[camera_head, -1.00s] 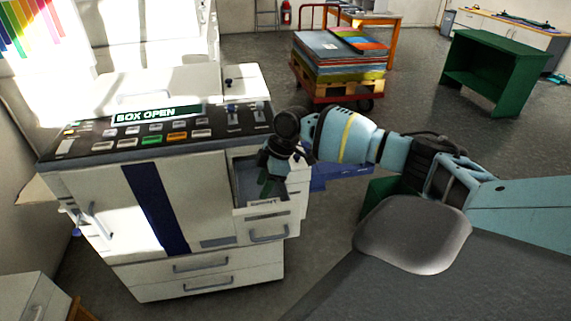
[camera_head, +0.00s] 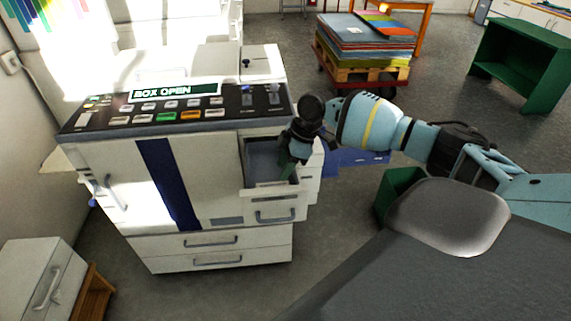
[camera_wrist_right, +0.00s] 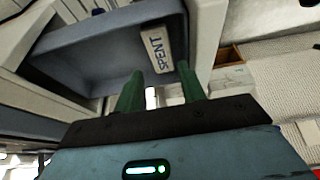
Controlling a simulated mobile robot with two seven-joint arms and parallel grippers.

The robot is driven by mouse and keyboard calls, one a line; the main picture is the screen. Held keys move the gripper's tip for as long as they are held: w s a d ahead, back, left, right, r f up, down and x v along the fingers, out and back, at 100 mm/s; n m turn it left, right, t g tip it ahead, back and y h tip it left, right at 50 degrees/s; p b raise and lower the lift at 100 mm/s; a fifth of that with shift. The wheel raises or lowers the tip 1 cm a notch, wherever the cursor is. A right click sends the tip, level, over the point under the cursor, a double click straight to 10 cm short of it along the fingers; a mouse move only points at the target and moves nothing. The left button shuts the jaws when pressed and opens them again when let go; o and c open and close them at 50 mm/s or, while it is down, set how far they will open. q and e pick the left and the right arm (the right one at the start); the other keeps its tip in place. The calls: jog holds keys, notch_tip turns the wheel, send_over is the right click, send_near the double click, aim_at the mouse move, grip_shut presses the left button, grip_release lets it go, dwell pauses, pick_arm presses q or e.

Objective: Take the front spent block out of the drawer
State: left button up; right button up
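The open drawer (camera_head: 264,160) sticks out of the right side of the white machine. Its blue-grey inside also shows in the right wrist view (camera_wrist_right: 95,62), with a "SPENT" label (camera_wrist_right: 157,49). My right gripper (camera_head: 288,172) is over the drawer's right side. My left gripper is out of view.
The machine's control panel (camera_head: 170,108) carries a "BOX OPEN" sign (camera_head: 176,90). A blue box (camera_head: 350,157) and a green bin (camera_head: 396,190) stand on the floor to the right. A loaded pallet cart (camera_head: 364,55) is at the back, and a small white cabinet (camera_head: 38,275) at lower left.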

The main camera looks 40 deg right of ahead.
aim_at(275, 185)
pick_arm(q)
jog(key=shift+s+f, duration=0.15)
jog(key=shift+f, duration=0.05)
pick_arm(e)
jog(key=shift+x, duration=3.8)
jog(key=shift+d, duration=0.1)
jog(key=c, duration=0.6)
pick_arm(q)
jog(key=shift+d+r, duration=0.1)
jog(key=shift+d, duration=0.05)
pick_arm(e)
jog(key=shift+w, duration=0.1)
